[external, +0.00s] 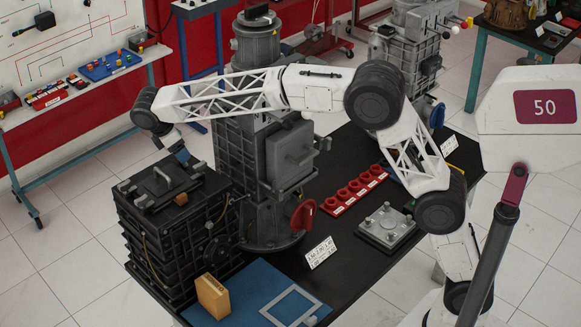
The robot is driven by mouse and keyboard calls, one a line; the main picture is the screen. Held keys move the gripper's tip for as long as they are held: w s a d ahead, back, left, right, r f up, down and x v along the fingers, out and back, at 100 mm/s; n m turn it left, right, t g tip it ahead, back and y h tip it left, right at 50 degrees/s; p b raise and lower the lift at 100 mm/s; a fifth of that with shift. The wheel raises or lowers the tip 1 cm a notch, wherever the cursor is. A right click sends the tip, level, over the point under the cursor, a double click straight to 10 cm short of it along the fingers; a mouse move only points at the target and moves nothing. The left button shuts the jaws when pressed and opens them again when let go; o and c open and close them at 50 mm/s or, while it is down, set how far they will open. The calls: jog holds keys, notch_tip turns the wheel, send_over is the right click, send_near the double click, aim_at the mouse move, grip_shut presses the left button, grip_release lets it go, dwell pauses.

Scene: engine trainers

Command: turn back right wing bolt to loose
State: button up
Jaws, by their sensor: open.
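A dark ribbed box (175,240) stands at the left of the black table, with a grey lid plate (158,184) and a raised handle on top. Small brown and dark fittings (146,203) sit around the lid's edge; they are too small to tell which are wing bolts or how each is turned. My gripper (186,161) points down at the back right part of the box top, close above it. It is open. Its fingertips are small and dark here, and the back right wing bolt is not clearly seen. I cannot tell whether the fingers touch it or stand around it.
A tall grey engine unit (262,150) with a red knob stands right behind the box. A red strip of sockets (353,190), a grey plate with posts (386,228), a white label card (319,252), a blue mat (252,292) and a wooden block (212,296) lie on the table.

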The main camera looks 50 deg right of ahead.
jog(key=shift+d+f, duration=0.15)
jog(key=shift+f, duration=0.25)
jog(key=c, duration=0.9)
jog(key=shift+s, duration=0.1)
jog(key=shift+n+t, duration=0.6)
jog(key=shift+n, duration=0.9)
